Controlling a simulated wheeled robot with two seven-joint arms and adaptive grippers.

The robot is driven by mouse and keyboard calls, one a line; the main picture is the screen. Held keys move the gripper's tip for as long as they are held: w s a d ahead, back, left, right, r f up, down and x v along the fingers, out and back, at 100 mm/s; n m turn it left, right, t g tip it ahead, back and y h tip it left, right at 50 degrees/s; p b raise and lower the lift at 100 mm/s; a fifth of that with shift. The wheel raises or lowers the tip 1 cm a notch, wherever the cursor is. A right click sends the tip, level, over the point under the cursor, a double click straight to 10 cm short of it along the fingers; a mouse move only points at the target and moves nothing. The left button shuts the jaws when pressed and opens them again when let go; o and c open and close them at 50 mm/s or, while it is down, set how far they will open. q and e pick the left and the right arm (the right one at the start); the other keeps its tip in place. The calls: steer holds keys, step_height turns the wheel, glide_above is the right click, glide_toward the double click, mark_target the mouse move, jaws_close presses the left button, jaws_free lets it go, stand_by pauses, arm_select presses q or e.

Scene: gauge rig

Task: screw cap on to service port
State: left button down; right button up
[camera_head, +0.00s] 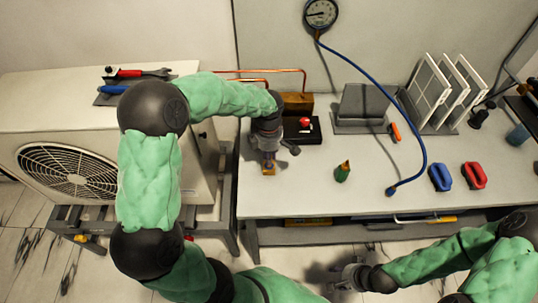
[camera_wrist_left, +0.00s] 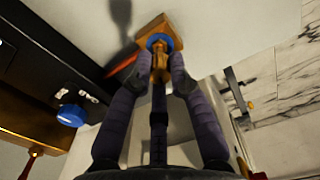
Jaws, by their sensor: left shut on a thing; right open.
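My left gripper (camera_head: 268,158) points down near the table's left end, just over a small yellow-brown square block (camera_head: 268,171). In the left wrist view its fingers (camera_wrist_left: 160,75) are closed around a brass piece (camera_wrist_left: 160,66) with a blue ring (camera_wrist_left: 160,41) at its far end, against or close to the block; contact is unclear. I cannot tell whether this piece is the cap or the service port. Another blue round knob (camera_wrist_left: 72,115) shows by the brown block at the back. My right gripper (camera_head: 350,276) is open and empty, in front of the table.
A black box with a red knob (camera_head: 304,121) stands right of my left gripper, before a brown block (camera_head: 297,101) and copper pipes. A green bottle-like item (camera_head: 343,171), blue (camera_head: 440,177) and red (camera_head: 474,175) items and a gauge hose (camera_head: 424,140) are further right.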

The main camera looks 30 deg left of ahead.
arm_select(q)
steer(key=shift+f+b, duration=0.9)
steer(key=shift+f, duration=0.3)
stand_by(0.7)
steer(key=m+p, duration=0.1)
steer(key=m, duration=0.3)
steer(key=shift+m, duration=0.6)
steer(key=m+p, duration=0.2)
steer(key=m, duration=0.1)
steer(key=shift+r+m, duration=0.1)
steer(key=shift+m, duration=1)
